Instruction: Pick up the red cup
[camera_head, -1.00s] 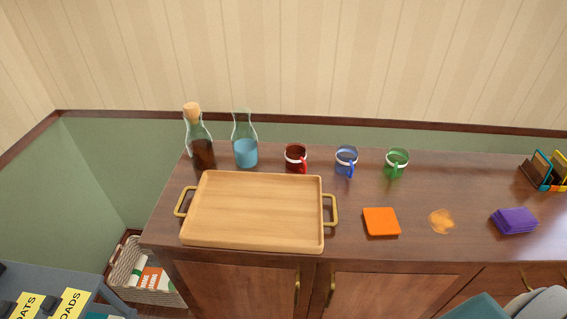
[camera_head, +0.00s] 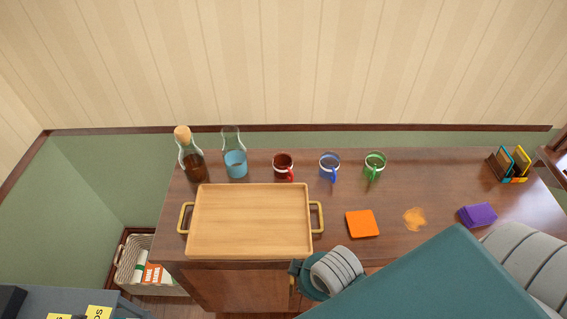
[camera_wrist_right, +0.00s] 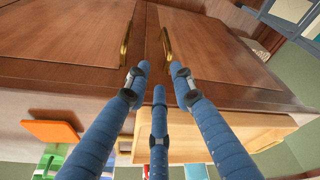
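The red cup (camera_head: 283,167) stands upright at the back of the wooden sideboard, with a white band and its handle toward the front right. It is behind the tray and left of the blue cup (camera_head: 329,167). My right arm comes in from the lower right in the head view, with its hand low at the sideboard's front edge, well short of the cup. In the right wrist view my right gripper (camera_wrist_right: 159,76) has its blue fingers spread and nothing between them, facing the cabinet doors. My left gripper is not in view.
A wooden tray (camera_head: 249,222) with brass handles lies in front of the cup. A corked bottle (camera_head: 191,160) and a carafe (camera_head: 235,160) stand left. A green cup (camera_head: 375,165), orange square (camera_head: 361,223), orange spill (camera_head: 414,218) and purple stack (camera_head: 478,214) are to the right.

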